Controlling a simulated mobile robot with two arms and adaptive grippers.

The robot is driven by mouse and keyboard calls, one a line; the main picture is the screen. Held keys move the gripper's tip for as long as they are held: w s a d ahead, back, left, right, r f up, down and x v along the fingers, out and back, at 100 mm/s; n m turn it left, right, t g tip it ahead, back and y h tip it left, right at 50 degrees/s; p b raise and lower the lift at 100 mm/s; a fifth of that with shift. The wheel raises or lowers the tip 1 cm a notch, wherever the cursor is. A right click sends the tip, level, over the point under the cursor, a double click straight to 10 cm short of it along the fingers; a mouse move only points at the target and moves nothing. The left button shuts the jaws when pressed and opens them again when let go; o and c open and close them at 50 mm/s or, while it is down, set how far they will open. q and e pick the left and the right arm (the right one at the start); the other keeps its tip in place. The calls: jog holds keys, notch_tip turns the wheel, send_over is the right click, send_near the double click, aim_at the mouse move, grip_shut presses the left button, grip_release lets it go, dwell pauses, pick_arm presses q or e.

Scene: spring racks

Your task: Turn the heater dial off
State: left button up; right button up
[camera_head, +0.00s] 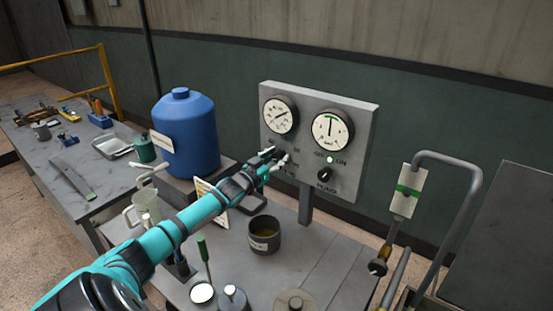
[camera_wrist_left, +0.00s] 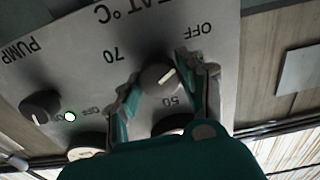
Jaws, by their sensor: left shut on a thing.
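The grey control panel (camera_head: 345,101) stands upright on a post at the back of the bench. My left gripper (camera_head: 277,159) reaches its lower left part. In the left wrist view the heater dial (camera_wrist_left: 157,80) is a dark round knob with a white mark, among the labels OFF, 50 and 70. The mark points up and right in that view, roughly towards OFF. The left gripper's fingers (camera_wrist_left: 166,92) are on either side of the dial and shut on it. In the head view the gripper hides most of the dial. My right gripper is out of view.
The black pump knob (camera_head: 324,175) and a lit green lamp (camera_head: 330,160) are right of the gripper. Two gauges (camera_head: 281,116) (camera_head: 332,131) sit above. A blue tank (camera_head: 186,135) is left, and a dark pot (camera_head: 264,234) stands below the panel.

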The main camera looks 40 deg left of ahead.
pick_arm(q)
jog(key=o, duration=1.2)
jog(key=shift+s+f, duration=0.15)
jog(key=shift+s, duration=0.15)
jog(key=s, duration=0.7)
jog(key=s+d, duration=0.1)
jog(key=s, duration=0.3)
jog(key=shift+s+d, duration=0.1)
jog(key=shift+s, duration=0.1)
